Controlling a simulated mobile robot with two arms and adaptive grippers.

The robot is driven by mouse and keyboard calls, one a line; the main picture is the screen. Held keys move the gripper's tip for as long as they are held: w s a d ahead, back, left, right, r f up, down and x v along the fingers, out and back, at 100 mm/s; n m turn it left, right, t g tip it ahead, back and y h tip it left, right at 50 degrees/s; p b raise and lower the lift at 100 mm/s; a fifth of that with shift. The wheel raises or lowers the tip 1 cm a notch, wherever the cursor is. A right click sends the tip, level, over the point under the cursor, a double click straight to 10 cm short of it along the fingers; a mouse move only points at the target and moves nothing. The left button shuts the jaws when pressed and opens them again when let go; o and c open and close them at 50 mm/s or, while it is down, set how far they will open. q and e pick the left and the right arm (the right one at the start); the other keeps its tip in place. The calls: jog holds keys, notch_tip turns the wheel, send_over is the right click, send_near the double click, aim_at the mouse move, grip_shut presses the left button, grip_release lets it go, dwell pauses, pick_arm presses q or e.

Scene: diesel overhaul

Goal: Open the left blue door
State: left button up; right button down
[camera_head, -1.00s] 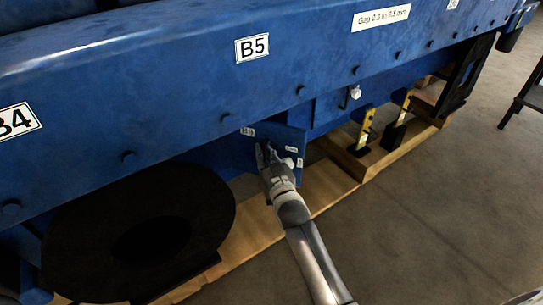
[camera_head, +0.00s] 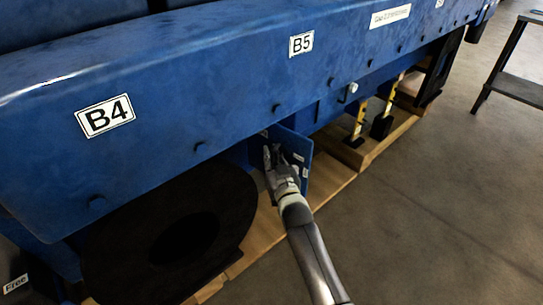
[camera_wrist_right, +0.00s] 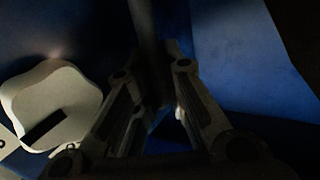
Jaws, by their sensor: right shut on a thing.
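The blue door (camera_head: 298,146) is a small panel below the engine's long blue beam. It stands out at an angle from the body, with small white labels on it. My right gripper (camera_head: 272,158) is at the door's near face, its arm coming from the bottom. In the right wrist view my right gripper's fingers (camera_wrist_right: 160,105) close around a dark upright bar (camera_wrist_right: 148,45), which looks like the door's handle. Blue panel surfaces (camera_wrist_right: 245,60) show behind it. The exact contact is too dark to see. My left gripper is not in view.
The blue beam (camera_head: 190,110) with labels B4 and B5 overhangs the door. A large black disc (camera_head: 130,245) stands left of it. Wooden beams (camera_head: 330,180) run along the floor. A white lobed knob (camera_wrist_right: 55,100) is beside the fingers. Open floor lies right, with a dark stand (camera_head: 515,80).

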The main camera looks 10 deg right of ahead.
jog(key=shift+a, duration=0.15)
jog(key=c, duration=1.8)
grip_release()
jog(key=shift+s, duration=0.1)
jog(key=shift+o, duration=0.2)
jog(key=s+d, duration=0.1)
jog(key=s, duration=1.1)
jog(key=shift+d, duration=0.1)
jog(key=shift+c, duration=0.5)
